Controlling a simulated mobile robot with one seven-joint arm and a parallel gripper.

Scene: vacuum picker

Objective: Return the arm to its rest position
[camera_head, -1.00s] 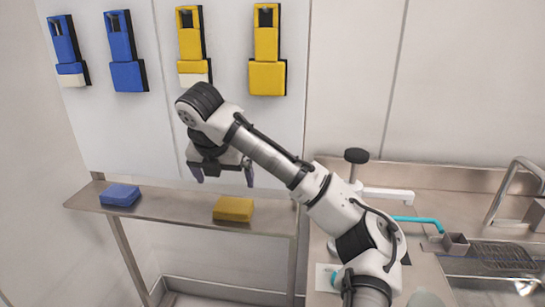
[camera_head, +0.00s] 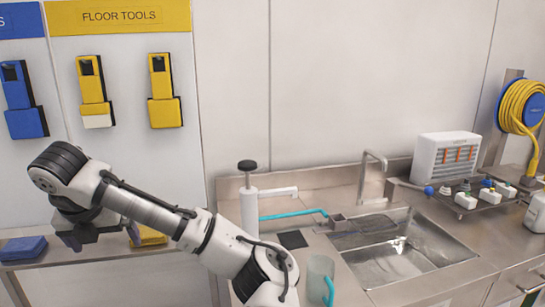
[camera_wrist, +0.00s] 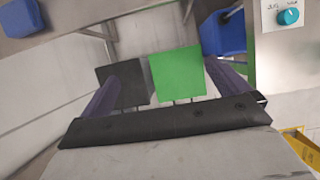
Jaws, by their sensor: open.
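My arm reaches from the lower middle toward the left in the head view, bent at a raised elbow. My gripper (camera_head: 82,238) hangs at its end, in front of the shelf between a blue block (camera_head: 22,248) and a yellow block (camera_head: 148,236). The yellow block is partly hidden by the arm. In the wrist view my gripper (camera_wrist: 165,80) has its two purple fingers spread apart. A black square (camera_wrist: 122,84) and a green square (camera_wrist: 177,73) show between them; I cannot tell whether they are near the fingers. Nothing is visibly held.
The steel shelf (camera_head: 70,252) runs under the gripper. Blue and yellow tools hang on the wall panel. On the right are a counter with a sink (camera_head: 395,262), a clear cup (camera_head: 320,278), a white post with a black knob (camera_head: 247,166) and a hose reel (camera_head: 522,105).

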